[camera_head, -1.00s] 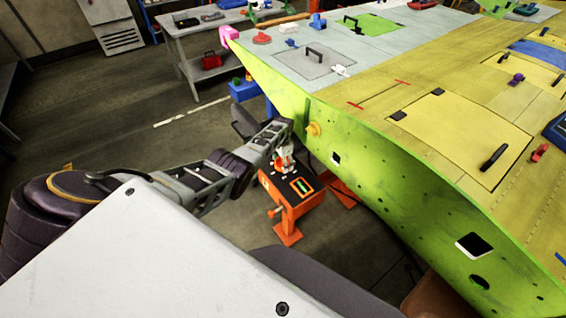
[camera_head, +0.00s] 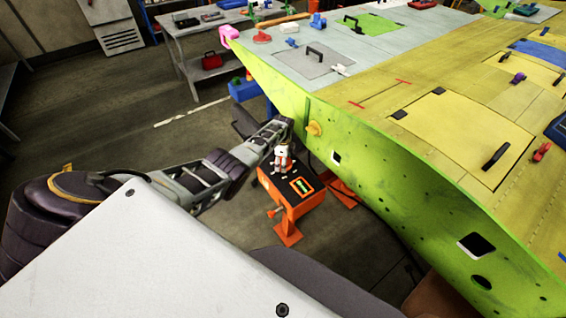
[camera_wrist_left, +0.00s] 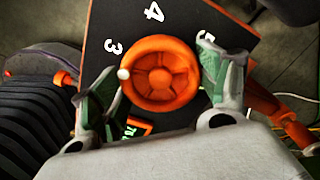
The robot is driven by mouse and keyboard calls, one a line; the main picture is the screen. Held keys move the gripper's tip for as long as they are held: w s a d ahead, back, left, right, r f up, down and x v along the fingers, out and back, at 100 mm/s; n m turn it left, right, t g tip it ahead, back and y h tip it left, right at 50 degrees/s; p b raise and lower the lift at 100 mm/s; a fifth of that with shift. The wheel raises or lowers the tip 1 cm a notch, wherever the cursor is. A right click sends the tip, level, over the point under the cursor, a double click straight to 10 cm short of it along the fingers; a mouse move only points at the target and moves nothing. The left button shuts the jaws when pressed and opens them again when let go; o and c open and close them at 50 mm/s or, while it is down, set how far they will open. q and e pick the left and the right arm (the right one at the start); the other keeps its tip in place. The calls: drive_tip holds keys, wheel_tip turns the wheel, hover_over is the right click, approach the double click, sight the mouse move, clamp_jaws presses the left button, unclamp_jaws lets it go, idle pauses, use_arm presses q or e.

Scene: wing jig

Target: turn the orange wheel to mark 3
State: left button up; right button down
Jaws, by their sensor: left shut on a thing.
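The orange wheel (camera_wrist_left: 160,74) sits on the black face of an orange stand (camera_head: 290,195), beside the wing. White marks 3 (camera_wrist_left: 113,46), 4 (camera_wrist_left: 153,12) and 5 (camera_wrist_left: 207,36) are printed around it. A white dot (camera_wrist_left: 124,74) on the wheel's left rim lies a little below and right of mark 3. My left gripper (camera_wrist_left: 161,66) is shut on the wheel, one finger on each side. My right gripper is in neither view.
The large green and yellow wing (camera_head: 400,165) stands close to the right of my left gripper and the stand. A grey workbench (camera_head: 205,40) stands at the back left. The floor (camera_head: 110,120) to the left is mostly open.

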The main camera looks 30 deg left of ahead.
use_arm(q)
drive_tip(key=shift+m, duration=0.6)
drive_tip(key=o, duration=1)
drive_tip(key=shift+o, duration=0.2)
drive_tip(key=shift+r, duration=0.2)
wheel_tip(320, 180, up, 12)
drive_tip(key=shift+f, duration=0.2)
idle(0.5)
idle(0.5)
